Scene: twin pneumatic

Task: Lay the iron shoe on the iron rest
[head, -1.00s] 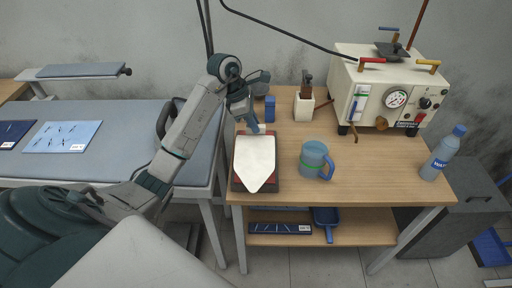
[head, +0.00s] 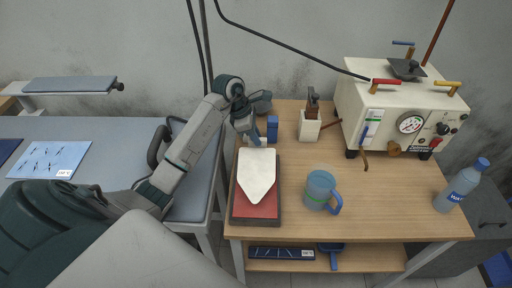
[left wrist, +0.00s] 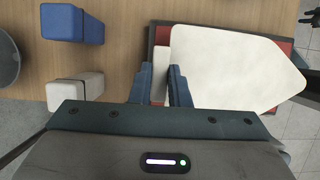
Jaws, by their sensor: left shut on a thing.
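The iron shoe (head: 257,178) is a white flat plate with a pointed end, in the head view and the left wrist view (left wrist: 232,68). The iron rest (head: 257,209) is a red pad in a dark frame on the wooden table. The shoe lies over the rest, its point toward the table's front, with red showing in front and at the sides. I cannot tell whether it touches the pad. My left gripper (head: 257,141) is shut on the shoe's white rear end; its fingers (left wrist: 161,84) show in the left wrist view. My right gripper is not in view.
A blue mug (head: 319,189) stands right of the rest. A blue block (head: 272,128) and a white holder (head: 309,126) stand behind. A cream machine (head: 402,115) with a gauge and a water bottle (head: 462,186) are further right.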

